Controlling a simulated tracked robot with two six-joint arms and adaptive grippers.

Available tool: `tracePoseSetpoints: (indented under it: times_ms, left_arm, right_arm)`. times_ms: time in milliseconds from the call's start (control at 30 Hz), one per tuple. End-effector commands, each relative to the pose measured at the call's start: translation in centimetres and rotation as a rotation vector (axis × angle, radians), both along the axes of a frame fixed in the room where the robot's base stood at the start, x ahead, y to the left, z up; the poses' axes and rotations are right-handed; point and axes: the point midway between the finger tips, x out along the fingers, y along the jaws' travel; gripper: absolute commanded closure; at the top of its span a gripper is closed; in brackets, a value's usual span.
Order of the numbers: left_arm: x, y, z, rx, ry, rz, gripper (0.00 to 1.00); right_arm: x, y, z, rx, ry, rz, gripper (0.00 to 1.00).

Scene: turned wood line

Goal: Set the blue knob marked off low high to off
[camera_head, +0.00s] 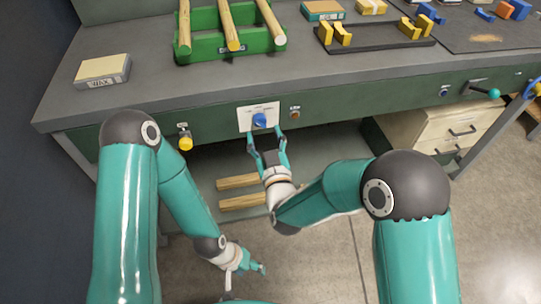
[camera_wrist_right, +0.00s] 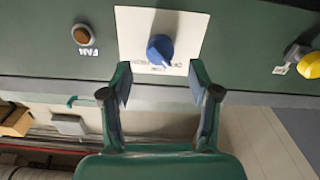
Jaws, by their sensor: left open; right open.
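The blue knob (camera_head: 259,120) sits on a white plate (camera_head: 271,109) on the green front panel of the bench. In the right wrist view the knob (camera_wrist_right: 160,49) shows between and just beyond my fingertips, on its white plate (camera_wrist_right: 187,27). Marks below the knob are too blurred and partly covered to read. My right gripper (camera_head: 267,137) is open in front of the knob, and its two fingers (camera_wrist_right: 160,82) stand apart on either side, not visibly touching it. My left gripper (camera_head: 258,269) is low, away from the panel, and empty.
A brown button (camera_head: 295,113) marked FAN in the right wrist view is beside the plate. A yellow knob (camera_head: 185,142) is left along the panel. A green rack (camera_head: 215,47) with wood rods stands on the bench above. Wood pieces (camera_head: 238,182) lie on the lower shelf.

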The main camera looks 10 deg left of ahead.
Motion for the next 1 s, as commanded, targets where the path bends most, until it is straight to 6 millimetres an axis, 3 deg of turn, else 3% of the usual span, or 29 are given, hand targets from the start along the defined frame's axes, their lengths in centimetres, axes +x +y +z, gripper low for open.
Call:
tracePoseSetpoints:
  times_ms: [200, 400, 1000]
  left_arm:
    - [0.0, 0.0, 0.0, 0.000, 0.000, 0.000, 0.41]
    - [0.0, 0.0, 0.0, 0.000, 0.000, 0.000, 0.41]
    - [0.0, 0.0, -0.1, 0.000, 0.000, 0.000, 0.41]
  right_arm:
    - [-4.0, -1.9, 0.0, -0.002, 0.002, 0.002, 0.39]
    - [-6.1, -3.1, -0.1, -0.001, 0.003, 0.001, 0.39]
    - [-6.6, -3.4, -0.1, -0.001, 0.002, 0.000, 0.39]
